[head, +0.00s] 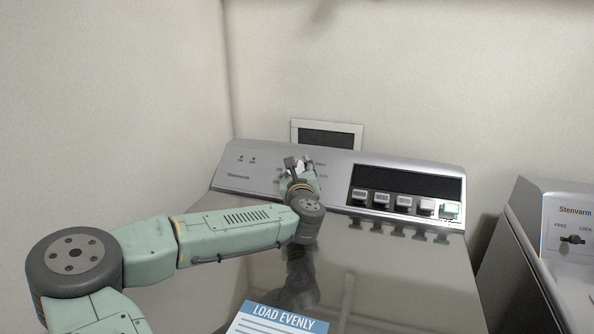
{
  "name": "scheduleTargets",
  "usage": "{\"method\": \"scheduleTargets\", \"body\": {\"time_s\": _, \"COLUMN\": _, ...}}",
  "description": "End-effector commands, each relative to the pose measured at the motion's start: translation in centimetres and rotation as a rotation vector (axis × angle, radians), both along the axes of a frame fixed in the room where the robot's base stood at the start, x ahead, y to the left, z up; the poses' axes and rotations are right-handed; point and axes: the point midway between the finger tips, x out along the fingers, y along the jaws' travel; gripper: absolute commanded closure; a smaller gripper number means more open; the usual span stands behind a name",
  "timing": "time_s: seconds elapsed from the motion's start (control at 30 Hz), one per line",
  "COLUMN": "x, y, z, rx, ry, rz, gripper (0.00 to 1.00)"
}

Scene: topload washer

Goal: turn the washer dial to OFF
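The washer (390,281) stands in front of me with its grey control panel (232,176) at the back. My gripper (299,166) is at the panel's left-centre, over the spot where small printed labels ring the dial. The dial is almost wholly hidden behind my gripper and wrist, so its pointer cannot be seen. Whether the fingers touch or hold the dial cannot be told from here. My green arm reaches in from the lower left, above the washer top.
A "LOAD EVENLY" label (278,319) lies on the lid. A second machine (565,215) with a FREE/LOCK knob (572,239) stands at right. The wall is close behind.

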Motion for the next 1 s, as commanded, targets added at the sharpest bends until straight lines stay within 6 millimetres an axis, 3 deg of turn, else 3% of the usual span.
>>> {"method": "scheduleTargets", "body": {"time_s": 0.37, "x": 0.05, "y": 0.14, "z": 0.1, "rx": -0.004, "ry": -0.002, "rz": 0.006, "gripper": 0.85}}
{"method": "scheduleTargets", "body": {"time_s": 0.4, "x": 0.05, "y": 0.13, "z": 0.11, "rx": -0.004, "ry": -0.002, "rz": 0.006, "gripper": 0.54}}
{"method": "scheduleTargets", "body": {"time_s": 0.7, "x": 0.03, "y": 0.07, "z": 0.07, "rx": -0.003, "ry": -0.001, "rz": 0.004, "gripper": 0.36}}
{"method": "scheduleTargets", "body": {"time_s": 1.0, "x": -0.12, "y": 0.03, "z": 0.05, "rx": -0.003, "ry": -0.001, "rz": 0.002, "gripper": 0.36}}
